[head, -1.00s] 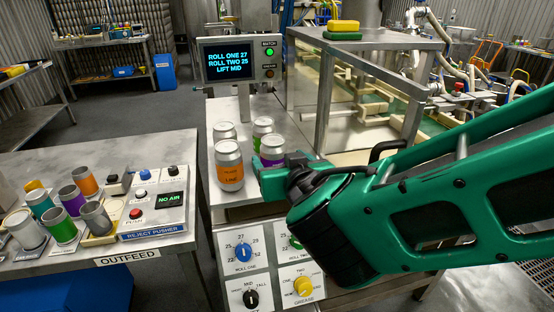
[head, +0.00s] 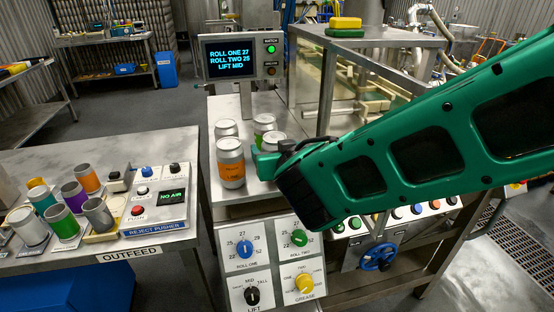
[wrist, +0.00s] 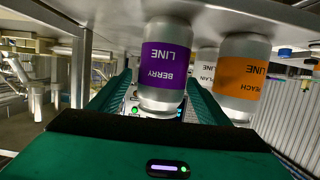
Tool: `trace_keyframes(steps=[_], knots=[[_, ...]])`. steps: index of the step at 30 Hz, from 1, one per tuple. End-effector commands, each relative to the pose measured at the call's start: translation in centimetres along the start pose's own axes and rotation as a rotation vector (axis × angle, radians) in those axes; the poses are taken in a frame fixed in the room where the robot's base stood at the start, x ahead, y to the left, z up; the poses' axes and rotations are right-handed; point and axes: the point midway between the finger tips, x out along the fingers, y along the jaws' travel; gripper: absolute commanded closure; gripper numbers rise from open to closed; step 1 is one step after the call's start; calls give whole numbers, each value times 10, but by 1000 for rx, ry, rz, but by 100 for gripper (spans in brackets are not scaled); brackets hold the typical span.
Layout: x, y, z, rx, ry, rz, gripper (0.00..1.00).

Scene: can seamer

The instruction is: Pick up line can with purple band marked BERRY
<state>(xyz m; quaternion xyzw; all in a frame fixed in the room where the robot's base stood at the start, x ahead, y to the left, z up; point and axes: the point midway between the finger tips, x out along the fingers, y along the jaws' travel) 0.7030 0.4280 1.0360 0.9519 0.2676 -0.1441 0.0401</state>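The line can with the purple band marked BERRY (wrist: 166,62) stands upright, and the wrist view shows it upside down. In the head view only its silver upper part (head: 273,141) shows; my gripper hides the purple band. My gripper (wrist: 159,88) is open, with one green finger on each side of the can in the wrist view. In the head view my gripper (head: 266,165) is low beside the can, at the right of the can group. I cannot tell whether either finger touches the can.
An orange-band can (head: 231,163) stands close to the left. A plain can (head: 226,129) and a green-band can (head: 263,126) stand behind. The screen (head: 230,60) rises at the back. Several cans sit on the outfeed table (head: 150,249) at left.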

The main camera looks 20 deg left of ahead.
Motion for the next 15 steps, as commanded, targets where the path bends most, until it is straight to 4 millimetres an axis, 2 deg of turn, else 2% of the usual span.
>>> trace_keyframes(steps=[1,6,15], knots=[[0,0,0,0,0,0,42],[0,0,0,0,0,0,82],[-1,0,-2,1,2,-1,83]])
